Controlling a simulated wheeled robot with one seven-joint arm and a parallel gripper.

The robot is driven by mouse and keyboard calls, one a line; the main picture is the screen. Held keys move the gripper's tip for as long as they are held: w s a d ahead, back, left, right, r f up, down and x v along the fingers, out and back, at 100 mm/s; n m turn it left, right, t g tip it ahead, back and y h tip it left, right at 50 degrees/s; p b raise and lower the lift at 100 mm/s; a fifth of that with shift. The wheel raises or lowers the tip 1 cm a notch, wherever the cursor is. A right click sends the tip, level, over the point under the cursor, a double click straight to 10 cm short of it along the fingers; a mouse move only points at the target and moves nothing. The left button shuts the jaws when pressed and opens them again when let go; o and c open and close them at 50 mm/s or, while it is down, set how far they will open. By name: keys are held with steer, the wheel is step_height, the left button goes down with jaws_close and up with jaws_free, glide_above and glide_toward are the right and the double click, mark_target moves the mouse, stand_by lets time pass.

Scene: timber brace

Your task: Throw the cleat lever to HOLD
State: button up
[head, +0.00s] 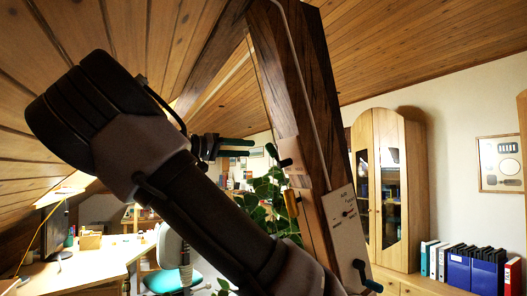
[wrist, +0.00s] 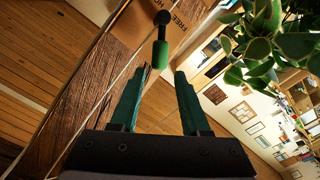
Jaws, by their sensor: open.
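The cleat lever shows in the wrist view as a dark knob and stem with a green handle (wrist: 160,53). It stands out from a brown plate (wrist: 128,30) lettered "FREE" and, partly cut off, what looks like "HO". Which mark the lever is at I cannot tell. In the head view the plate (head: 290,150) is on the timber brace (head: 305,90), with the small dark lever (head: 286,162) on it. My gripper (wrist: 160,72) is open and empty, its green fingers either side of the line to the handle, which appears just beyond the tips. In the head view my gripper (head: 250,147) is left of the lever.
A lower pale panel (head: 346,222) on the brace has a dial and a dark-handled crank (head: 366,278). A leafy plant (head: 262,190) stands below my gripper and fills the upper right of the wrist view. A pale line runs along the brace.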

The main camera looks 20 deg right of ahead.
mark_target(271, 150)
steer(key=d, duration=0.9)
steer(key=shift+w+d, duration=0.1)
steer(key=shift+d, duration=0.3)
jaws_close()
stand_by(0.9)
